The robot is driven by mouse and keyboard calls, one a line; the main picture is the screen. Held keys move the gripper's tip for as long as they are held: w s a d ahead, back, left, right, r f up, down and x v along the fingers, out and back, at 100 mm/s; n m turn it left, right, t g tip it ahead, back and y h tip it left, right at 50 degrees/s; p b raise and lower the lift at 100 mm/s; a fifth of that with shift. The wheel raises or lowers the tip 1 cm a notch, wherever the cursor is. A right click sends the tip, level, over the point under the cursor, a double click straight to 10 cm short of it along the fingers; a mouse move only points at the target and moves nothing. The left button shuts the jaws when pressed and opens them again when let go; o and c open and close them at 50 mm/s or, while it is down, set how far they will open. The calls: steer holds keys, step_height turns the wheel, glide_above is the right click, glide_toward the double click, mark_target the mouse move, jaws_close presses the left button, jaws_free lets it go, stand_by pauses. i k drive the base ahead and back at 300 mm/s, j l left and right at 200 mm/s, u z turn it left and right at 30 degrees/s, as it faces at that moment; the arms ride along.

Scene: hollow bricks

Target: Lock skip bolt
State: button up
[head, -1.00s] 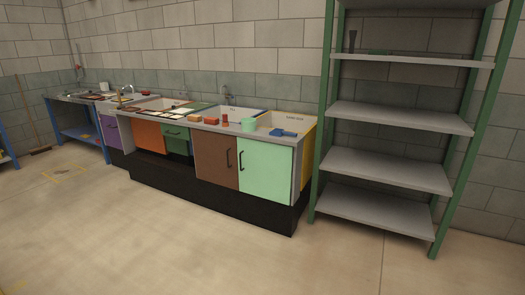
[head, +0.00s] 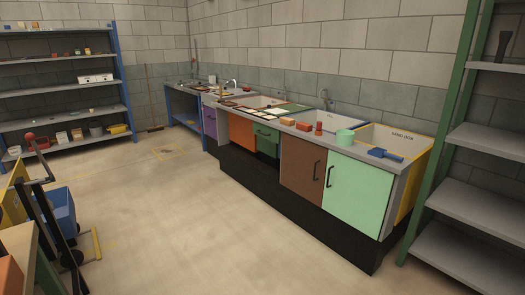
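No skip and no bolt can be made out for certain in the head view. A blue bin-like body (head: 61,212) stands at the left edge, beside a dark upright frame (head: 45,205) and a yellow panel (head: 12,204). I cannot tell whether this is the skip.
A counter (head: 402,165) with sinks, coloured doors and a sand box runs along the wall at right. A green-posted shelf (head: 485,190) stands at far right, a blue-posted shelf (head: 70,110) at back left. The middle floor (head: 190,220) is clear.

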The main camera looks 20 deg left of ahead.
mark_target(51, 178)
steer(key=i+u, duration=0.25)
steer(key=u, duration=0.25)
steer(key=i+u, duration=0.2)
steer(key=u, duration=0.25)
steer(key=i+l+u, duration=0.1)
steer(key=i+u, duration=0.15)
steer(key=u, duration=0.25)
steer(key=i+l+u, duration=0.2)
steer(key=u, duration=0.25)
steer(key=i+l+u, duration=0.35)
steer(key=u, duration=0.15)
steer(key=i+l+u, duration=0.25)
steer(key=l+u, duration=0.2)
steer(key=i+l+u, duration=0.2)
steer(key=i+l, duration=0.4)
